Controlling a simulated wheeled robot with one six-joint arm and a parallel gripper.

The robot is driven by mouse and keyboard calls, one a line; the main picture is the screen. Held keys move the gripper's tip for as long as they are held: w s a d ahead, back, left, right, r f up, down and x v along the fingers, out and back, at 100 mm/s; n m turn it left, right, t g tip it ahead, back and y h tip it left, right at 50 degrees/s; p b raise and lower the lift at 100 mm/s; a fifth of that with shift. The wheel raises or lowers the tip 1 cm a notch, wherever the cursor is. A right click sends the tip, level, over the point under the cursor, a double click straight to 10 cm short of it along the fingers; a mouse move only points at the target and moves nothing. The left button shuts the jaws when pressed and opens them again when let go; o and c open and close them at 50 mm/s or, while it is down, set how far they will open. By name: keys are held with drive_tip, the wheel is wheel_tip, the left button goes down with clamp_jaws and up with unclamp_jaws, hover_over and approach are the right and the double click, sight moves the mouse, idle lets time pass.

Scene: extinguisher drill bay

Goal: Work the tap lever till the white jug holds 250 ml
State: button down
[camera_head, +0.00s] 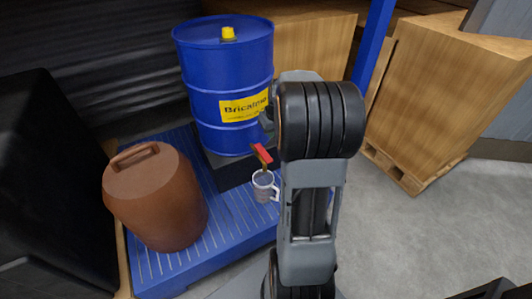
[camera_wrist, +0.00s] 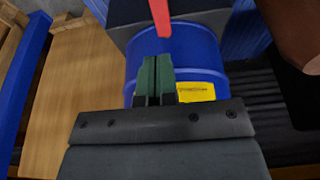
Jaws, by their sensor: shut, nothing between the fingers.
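The white jug (camera_head: 262,187), shaded grey, stands upright on the blue slatted platform, below the red tap lever (camera_head: 262,154). Its handle is to the right, and its fill level cannot be read. The lever sticks out at the lower front of a blue drum (camera_head: 205,95) with a yellow label. In the wrist view, the red lever (camera_wrist: 160,16) shows at the top, just beyond the fingertips of my gripper (camera_wrist: 156,62). The green fingers are shut and empty; I cannot tell whether they touch the lever.
Wooden crates (camera_head: 440,95) stand on a pallet at right. A black object (camera_head: 45,180) fills the left edge.

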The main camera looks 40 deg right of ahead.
drive_tip(key=b, duration=0.4)
approach(267, 158)
drive_tip(key=x, duration=0.5)
drive_tip(key=shift+w+f, duration=0.15)
drive_tip(key=shift+w, duration=0.3)
drive_tip(key=shift+f, duration=0.7)
